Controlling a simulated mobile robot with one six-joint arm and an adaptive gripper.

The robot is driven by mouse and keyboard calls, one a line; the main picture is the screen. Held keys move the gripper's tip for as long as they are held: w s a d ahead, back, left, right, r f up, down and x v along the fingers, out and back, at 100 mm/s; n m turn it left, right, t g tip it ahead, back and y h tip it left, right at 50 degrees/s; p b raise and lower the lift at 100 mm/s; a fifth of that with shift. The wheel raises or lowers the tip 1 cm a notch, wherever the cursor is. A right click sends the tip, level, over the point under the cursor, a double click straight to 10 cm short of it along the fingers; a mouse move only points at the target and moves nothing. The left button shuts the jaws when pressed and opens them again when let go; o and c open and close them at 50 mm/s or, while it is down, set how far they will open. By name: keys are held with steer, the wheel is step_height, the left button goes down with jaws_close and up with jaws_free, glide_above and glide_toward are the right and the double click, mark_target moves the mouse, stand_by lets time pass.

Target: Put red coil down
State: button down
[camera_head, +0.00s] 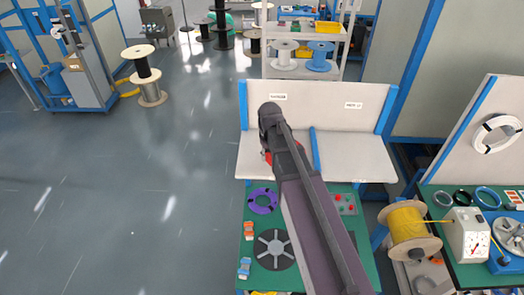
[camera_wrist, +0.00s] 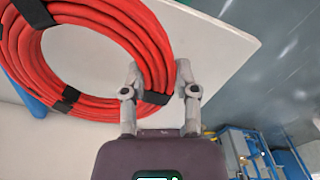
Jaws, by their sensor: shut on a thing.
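The red coil (camera_wrist: 140,28) is a thick ring of red cable bound with black bands. It fills the upper left of the wrist view. My gripper (camera_wrist: 158,74) is shut on the coil's right-hand side, one finger inside the ring and one outside. A white board (camera_wrist: 215,45) lies behind the coil; I cannot tell whether the coil touches it. My arm hides the gripper there.
A blue divider (camera_head: 315,150) splits the shelf, and a white back panel (camera_head: 335,105) stands behind it. The green bench top (camera_head: 255,225) in front holds a purple ring (camera_head: 262,200) and a grey disc (camera_head: 274,249). A yellow spool (camera_head: 407,224) stands right.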

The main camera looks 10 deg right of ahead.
steer(key=w, duration=0.6)
steer(key=shift+w+a+f, duration=0.15)
steer(key=shift+a+f, duration=0.15)
steer(key=shift+a, duration=0.1)
steer(key=shift+w+b, duration=0.3)
steer(key=shift+w, duration=0.4)
step_height(320, 180, down, 4)
steer(key=b, duration=0.3)
steer(key=shift+r+b, duration=0.15)
steer(key=shift+b, duration=0.15)
steer(key=shift+c, duration=1.9)
jaws_free()
steer(key=shift+r, duration=0.2)
